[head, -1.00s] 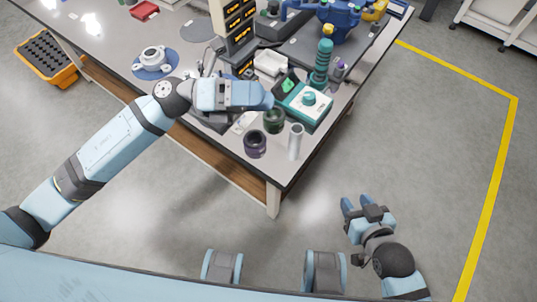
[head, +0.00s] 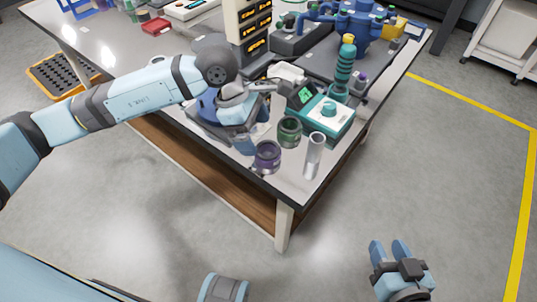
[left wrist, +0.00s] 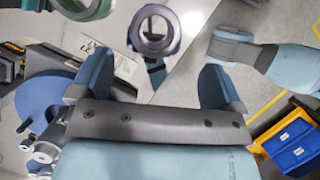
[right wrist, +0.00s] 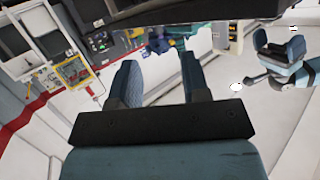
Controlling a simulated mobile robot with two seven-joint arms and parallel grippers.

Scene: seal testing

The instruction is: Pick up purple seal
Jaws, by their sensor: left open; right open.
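The purple seal (head: 267,157), a short dark purple ring, stands near the table's front corner. In the left wrist view the purple seal (left wrist: 172,44) shows its round opening, ahead of the fingertips and roughly centred between them. My left gripper (head: 253,138) is open and empty, just left of the seal in the head view, pointing down; its fingers are partly hard to make out there. The left wrist view shows its fingers (left wrist: 158,80) spread apart, with the seal not gripped. My right gripper (head: 389,249) is open and empty, off the table at the lower right.
A green seal (head: 289,131) stands close behind the purple one. A metal cylinder (head: 314,157) stands to its right, near the table edge. A teal device with a screen (head: 322,118) is behind them. Open floor (head: 400,170) lies right of the table.

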